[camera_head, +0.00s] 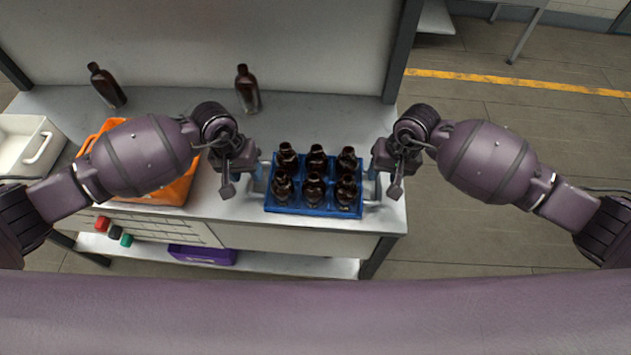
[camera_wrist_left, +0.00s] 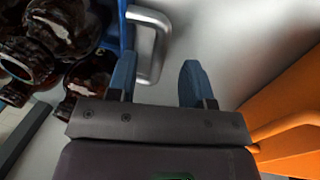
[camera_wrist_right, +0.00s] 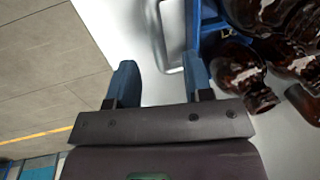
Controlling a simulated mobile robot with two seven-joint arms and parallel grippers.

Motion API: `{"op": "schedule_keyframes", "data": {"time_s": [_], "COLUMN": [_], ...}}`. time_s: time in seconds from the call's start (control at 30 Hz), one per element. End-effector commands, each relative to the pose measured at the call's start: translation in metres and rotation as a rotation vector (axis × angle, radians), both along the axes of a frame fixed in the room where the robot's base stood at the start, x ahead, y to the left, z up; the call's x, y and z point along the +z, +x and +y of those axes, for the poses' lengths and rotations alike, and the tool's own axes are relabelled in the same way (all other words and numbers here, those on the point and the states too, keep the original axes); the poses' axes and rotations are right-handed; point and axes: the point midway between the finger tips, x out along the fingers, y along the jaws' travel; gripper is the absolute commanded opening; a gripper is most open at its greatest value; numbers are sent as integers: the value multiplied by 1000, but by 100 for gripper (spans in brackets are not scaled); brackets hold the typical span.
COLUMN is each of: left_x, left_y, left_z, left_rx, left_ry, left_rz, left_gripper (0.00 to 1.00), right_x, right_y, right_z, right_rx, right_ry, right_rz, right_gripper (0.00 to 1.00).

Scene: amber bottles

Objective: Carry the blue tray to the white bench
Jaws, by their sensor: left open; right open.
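The blue tray (camera_head: 312,211) stands on a grey-white worktop near its front right corner and holds several amber bottles (camera_head: 313,190). It has a metal handle at each end. My left gripper (camera_head: 240,180) is open beside the left handle. In the left wrist view that handle (camera_wrist_left: 152,45) lies ahead, between the lines of the open fingers (camera_wrist_left: 157,72). My right gripper (camera_head: 388,181) is open beside the right handle. In the right wrist view that handle (camera_wrist_right: 165,35) lies ahead of the open fingers (camera_wrist_right: 160,72). I cannot tell which surface is the white bench.
An orange crate (camera_head: 172,193) stands left of the tray, close to my left gripper. Two amber bottles (camera_head: 107,86) (camera_head: 247,89) stand at the back. A white bin (camera_head: 22,150) is at far left, a purple bin (camera_head: 203,255) on the lower shelf. Open floor (camera_head: 480,240) lies right.

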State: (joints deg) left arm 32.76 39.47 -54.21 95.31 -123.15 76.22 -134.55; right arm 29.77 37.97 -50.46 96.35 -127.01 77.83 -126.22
Motion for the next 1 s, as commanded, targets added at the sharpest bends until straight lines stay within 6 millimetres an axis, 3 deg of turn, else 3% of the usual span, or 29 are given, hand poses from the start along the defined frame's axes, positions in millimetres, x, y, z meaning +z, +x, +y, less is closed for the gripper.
{"op": "schedule_keyframes", "data": {"time_s": [0.3,0.7,1.0], "left_x": [-33,-37,-37], "left_y": [-1,-1,-1], "left_z": [-6,-7,-7], "left_rx": [0,-1,-1], "left_ry": [0,-1,0], "left_rz": [0,-1,-1], "left_gripper": [46,46,2], "right_x": [-33,-37,-37], "right_y": [0,1,1], "right_z": [6,7,7], "right_rx": [-1,0,0], "right_ry": [0,0,0], "right_rz": [0,-1,-1], "right_gripper": [46,46,2]}}
